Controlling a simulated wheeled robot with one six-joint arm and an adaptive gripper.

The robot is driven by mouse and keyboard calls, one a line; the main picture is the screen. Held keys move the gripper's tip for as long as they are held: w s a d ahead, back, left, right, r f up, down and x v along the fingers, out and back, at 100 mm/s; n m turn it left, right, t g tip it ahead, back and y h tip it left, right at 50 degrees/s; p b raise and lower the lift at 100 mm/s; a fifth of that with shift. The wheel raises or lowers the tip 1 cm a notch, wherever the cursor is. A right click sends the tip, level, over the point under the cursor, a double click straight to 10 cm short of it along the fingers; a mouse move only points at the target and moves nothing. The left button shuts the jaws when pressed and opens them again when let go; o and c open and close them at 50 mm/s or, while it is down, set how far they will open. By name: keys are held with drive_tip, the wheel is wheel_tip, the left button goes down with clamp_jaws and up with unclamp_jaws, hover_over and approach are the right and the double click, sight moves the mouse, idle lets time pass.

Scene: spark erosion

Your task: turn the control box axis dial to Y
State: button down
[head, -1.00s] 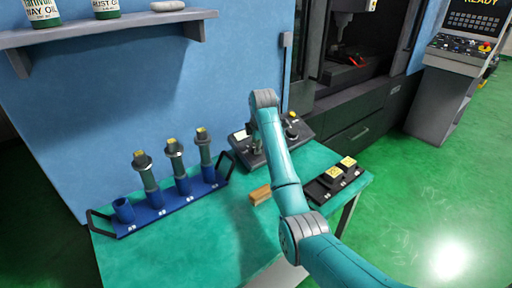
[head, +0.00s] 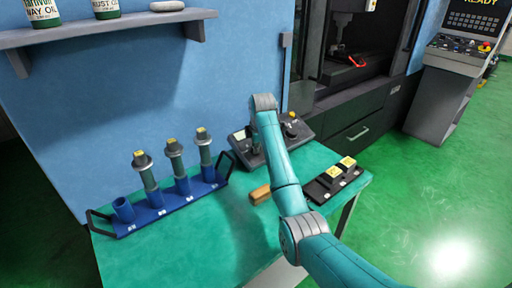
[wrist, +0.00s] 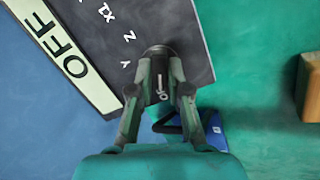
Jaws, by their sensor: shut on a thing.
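The control box (head: 242,147) stands at the back of the green table, partly hidden behind my arm. In the wrist view its dark grey face (wrist: 190,22) shows white marks, among them X, Z and Y, and a pale panel reading OFF (wrist: 60,45). The dark round axis dial (wrist: 160,52) sits beside these letters. My gripper (wrist: 160,72) is shut on the dial, one finger on each side. A small white mark shows between the fingers; which letter the dial points to I cannot tell. In the head view the gripper is hidden by my arm.
A blue rack (head: 160,222) with several sockets and tool holders stands left on the table (head: 225,245). A wooden block (head: 260,194) lies near my arm. A black base with yellow-topped pieces (head: 325,190) sits on the right. A blue wall and the machine stand behind.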

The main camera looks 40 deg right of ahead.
drive_tip(key=m, duration=0.4)
drive_tip(key=shift+g, duration=0.3)
drive_tip(key=m, duration=0.4)
drive_tip(key=shift+w+d+m+y, duration=0.1)
drive_tip(key=shift+m+y, duration=0.2)
drive_tip(key=shift+y, duration=0.1)
drive_tip(key=m, duration=0.4)
drive_tip(key=shift+d+g+y, duration=0.1)
drive_tip(key=shift+g+y, duration=0.2)
drive_tip(key=m, duration=0.4)
drive_tip(key=shift+f+y, duration=0.1)
drive_tip(key=shift+y, duration=0.3)
drive_tip(key=shift+m, duration=0.4)
drive_tip(key=c, duration=1.1)
unclamp_jaws()
drive_tip(key=shift+d, duration=0.1)
